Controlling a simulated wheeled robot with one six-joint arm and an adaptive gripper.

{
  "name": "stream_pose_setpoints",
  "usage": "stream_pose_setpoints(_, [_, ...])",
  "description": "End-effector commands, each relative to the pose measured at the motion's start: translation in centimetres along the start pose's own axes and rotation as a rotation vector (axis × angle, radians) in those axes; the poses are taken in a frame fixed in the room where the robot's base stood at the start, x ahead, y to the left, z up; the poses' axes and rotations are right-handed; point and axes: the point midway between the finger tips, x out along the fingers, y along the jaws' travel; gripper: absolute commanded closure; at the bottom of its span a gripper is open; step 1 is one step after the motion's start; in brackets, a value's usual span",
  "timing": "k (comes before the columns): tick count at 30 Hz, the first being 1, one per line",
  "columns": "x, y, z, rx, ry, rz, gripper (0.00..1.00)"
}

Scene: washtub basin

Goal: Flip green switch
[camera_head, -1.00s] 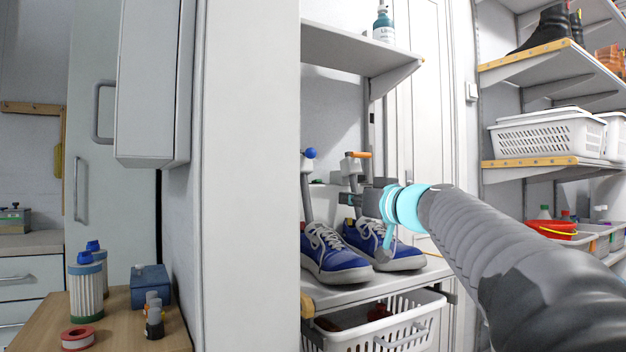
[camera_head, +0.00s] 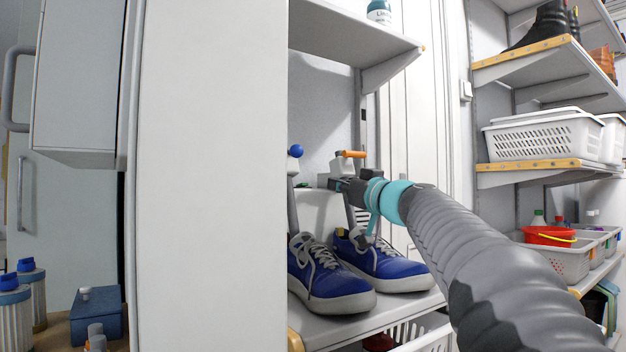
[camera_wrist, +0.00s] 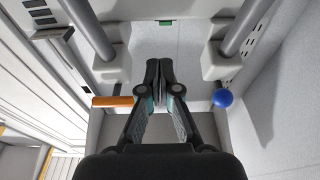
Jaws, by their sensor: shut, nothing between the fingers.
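A small green piece (camera_wrist: 165,22), which looks like the green switch, is on the pale wall at the top of the wrist view.
An orange handle (camera_wrist: 113,101) and a blue ball knob (camera_wrist: 222,97) flank my fingers, each on a grey fitting. Blue shoes (camera_head: 379,262) stand on the shelf below. An upper shelf (camera_head: 350,35) overhangs. A white panel (camera_head: 212,180) closes off the left.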

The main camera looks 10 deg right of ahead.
Motion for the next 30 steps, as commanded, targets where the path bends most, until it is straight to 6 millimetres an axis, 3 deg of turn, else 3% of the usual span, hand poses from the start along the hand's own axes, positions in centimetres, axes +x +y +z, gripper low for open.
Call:
stream_pose_setpoints(5, [1.0, 0.0, 0.0, 0.001, -0.002, -0.002, 1.00])
stream_pose_setpoints(21, [9.0, 0.0, -0.2, 0.001, -0.001, -0.001, 1.00])
stream_pose_setpoints(30, [10.0, 0.0, 0.0, 0.000, 0.000, 0.000, 1.00])
